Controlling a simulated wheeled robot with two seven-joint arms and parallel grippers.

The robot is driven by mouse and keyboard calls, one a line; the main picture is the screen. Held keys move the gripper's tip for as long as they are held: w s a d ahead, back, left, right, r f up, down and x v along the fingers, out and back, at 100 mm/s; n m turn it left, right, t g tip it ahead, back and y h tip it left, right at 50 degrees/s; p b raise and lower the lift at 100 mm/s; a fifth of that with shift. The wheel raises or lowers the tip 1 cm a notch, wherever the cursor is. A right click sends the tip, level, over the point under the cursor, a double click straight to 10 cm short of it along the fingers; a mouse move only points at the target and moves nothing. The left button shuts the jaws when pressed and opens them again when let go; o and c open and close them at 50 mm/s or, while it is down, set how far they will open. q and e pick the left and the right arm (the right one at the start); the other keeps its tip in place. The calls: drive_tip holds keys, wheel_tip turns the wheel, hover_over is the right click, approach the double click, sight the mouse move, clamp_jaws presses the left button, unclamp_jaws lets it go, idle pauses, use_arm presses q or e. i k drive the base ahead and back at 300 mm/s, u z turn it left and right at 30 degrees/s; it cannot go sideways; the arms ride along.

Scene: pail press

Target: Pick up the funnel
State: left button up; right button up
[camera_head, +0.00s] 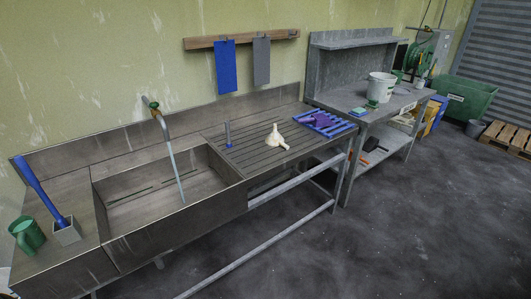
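A cream-white object that looks like the funnel (274,138) lies on the ribbed steel drainboard (247,160), right of the sink basin. Its wide part is toward the back left, and a narrow part points toward the front right. It stands apart from the things around it. Neither of my grippers shows in the head view.
A blue rack (340,129) with a purple cloth (322,120) lies right of the funnel. A short blue upright piece (228,134) stands to its left. The tap (158,121) runs water into the sink (129,208). A white pail (381,87) stands on the far bench. Open floor lies in front.

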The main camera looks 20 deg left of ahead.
sight(274, 138)
drive_tip(key=z, duration=1.1)
drive_tip(key=i, duration=1.9)
drive_tip(key=u, duration=1.1)
drive_tip(key=i, duration=0.65)
drive_tip(key=u, duration=0.65)
